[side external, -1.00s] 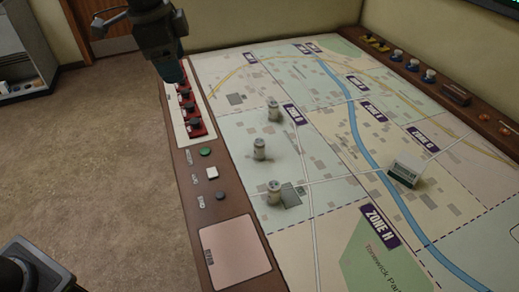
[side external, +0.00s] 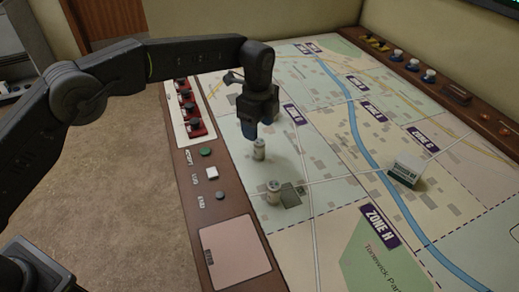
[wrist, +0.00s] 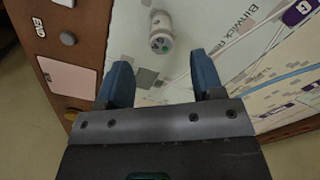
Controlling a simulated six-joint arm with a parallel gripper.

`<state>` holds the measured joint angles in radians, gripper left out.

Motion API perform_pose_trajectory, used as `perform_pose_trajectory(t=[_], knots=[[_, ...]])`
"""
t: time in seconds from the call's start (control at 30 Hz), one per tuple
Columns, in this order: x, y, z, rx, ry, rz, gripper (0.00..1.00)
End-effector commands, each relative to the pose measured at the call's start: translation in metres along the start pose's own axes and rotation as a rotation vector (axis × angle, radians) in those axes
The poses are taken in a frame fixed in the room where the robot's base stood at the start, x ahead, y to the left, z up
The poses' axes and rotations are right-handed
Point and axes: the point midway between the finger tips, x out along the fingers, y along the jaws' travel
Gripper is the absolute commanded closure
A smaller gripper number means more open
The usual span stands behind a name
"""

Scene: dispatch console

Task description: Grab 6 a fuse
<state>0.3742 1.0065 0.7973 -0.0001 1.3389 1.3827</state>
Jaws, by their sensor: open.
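Small pale cylinders, which look like the fuses, stand upright on the map. One fuse (side external: 259,149) stands just below my gripper (side external: 257,138), and another fuse (side external: 273,191) stands closer to the camera, by a grey square. A third is hidden behind my gripper. No amp rating is readable. The wrist view shows one fuse (wrist: 160,32) with green and dark marks on its end, ahead of my blue fingers (wrist: 162,80). My gripper is open and empty, pointing down above the map. I cannot tell which fuse this is.
Red switches (side external: 190,112), a green button (side external: 206,152) and a white button (side external: 212,173) line the console's left edge. A pale pink panel (side external: 236,252) lies at the near left. A white box (side external: 406,169) stands on the map to the right. The map between is mostly clear.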

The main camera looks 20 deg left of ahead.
Motion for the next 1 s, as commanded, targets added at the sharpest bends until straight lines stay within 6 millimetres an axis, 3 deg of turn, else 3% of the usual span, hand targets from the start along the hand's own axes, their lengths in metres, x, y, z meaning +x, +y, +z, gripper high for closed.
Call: perform_pose_trajectory(t=[0.13, 0.47, 0.73, 1.0], knots=[[0.025, 0.000, 0.000, -0.001, 0.000, 0.001, 0.39], [0.047, 0.000, -0.001, -0.002, 0.000, 0.001, 0.39], [0.085, -0.001, -0.003, -0.003, 0.000, 0.002, 0.39], [0.089, -0.001, -0.003, -0.003, 0.000, -0.002, 0.39]])
